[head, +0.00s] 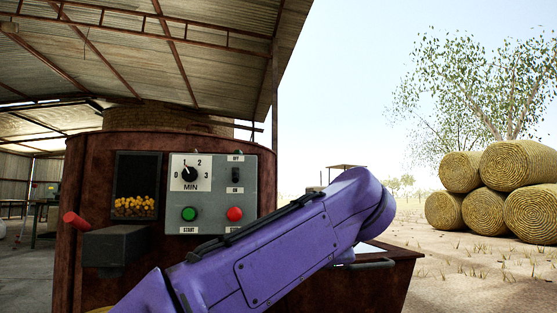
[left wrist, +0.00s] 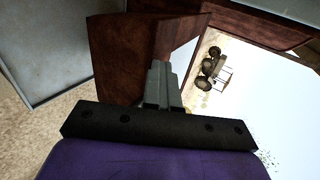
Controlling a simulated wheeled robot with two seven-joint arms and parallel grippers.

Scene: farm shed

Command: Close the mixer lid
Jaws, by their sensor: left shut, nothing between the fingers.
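The mixer (head: 90,180) is a rusty brown machine that fills the left and middle of the head view. A brown box-like part with a bar handle (head: 372,264) juts out at its lower right; I cannot tell whether this is the lid. My purple arm crosses in front and hides much of this area. My left gripper (left wrist: 163,78) shows only in the left wrist view, with grey fingers shut and empty. The fingers overlap the edge of a rusty brown panel (left wrist: 122,55); I cannot tell whether they touch it. My right gripper is not in view.
The mixer's front has a control panel (head: 212,217) with a dial and buttons, a window with yellow grain (head: 135,206) and a red-ended lever (head: 75,221). Round bales (head: 485,195) lie far off right. The wrist view shows a grey panel (left wrist: 40,50) and a distant tractor (left wrist: 214,70).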

